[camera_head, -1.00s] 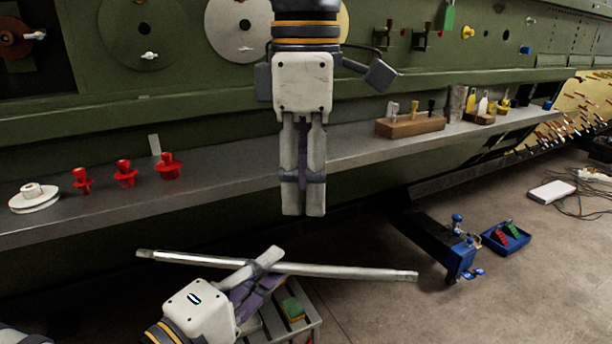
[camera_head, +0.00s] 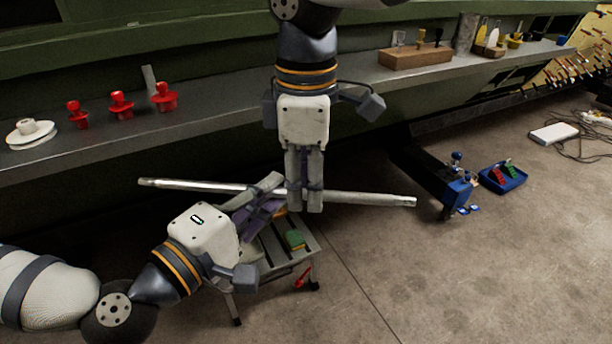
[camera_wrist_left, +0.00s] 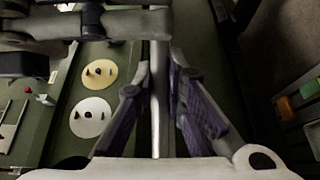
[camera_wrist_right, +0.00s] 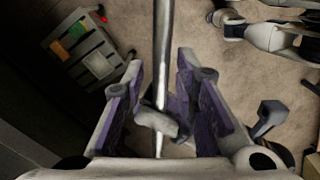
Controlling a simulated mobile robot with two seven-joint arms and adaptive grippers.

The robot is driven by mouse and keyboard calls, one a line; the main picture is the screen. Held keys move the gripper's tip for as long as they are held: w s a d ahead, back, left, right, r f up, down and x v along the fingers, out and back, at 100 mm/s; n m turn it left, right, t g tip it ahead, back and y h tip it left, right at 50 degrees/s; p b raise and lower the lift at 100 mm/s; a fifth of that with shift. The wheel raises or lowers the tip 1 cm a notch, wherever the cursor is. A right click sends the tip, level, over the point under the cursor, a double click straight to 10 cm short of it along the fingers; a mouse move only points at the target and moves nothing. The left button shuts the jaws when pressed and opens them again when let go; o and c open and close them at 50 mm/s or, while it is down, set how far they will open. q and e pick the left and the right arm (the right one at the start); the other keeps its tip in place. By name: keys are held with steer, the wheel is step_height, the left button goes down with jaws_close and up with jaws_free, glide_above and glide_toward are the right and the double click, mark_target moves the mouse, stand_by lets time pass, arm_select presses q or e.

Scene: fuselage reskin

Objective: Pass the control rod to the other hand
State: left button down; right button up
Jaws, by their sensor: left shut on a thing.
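The control rod (camera_head: 360,198) is a long pale metal tube, held roughly level in front of the shelf. My left gripper (camera_head: 262,190) is shut on it left of its middle; the rod also runs between its purple-padded fingers in the left wrist view (camera_wrist_left: 160,110). My right gripper (camera_head: 305,205) points down from above, just right of the left one, its fingertips at the rod. In the right wrist view the rod (camera_wrist_right: 162,50) passes between the right fingers (camera_wrist_right: 163,85), which stand open with gaps on both sides.
A grey shelf (camera_head: 220,122) runs behind, with red knobbed parts (camera_head: 121,105), a white disc (camera_head: 32,134) and a wooden block (camera_head: 415,56). A small stand (camera_head: 285,250) is below the grippers. A blue tray (camera_head: 502,178) lies on the floor at right.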

jaws_close()
arm_select(q)
steer(key=c, duration=1.6)
jaws_free()
steer(key=shift+o, duration=0.2)
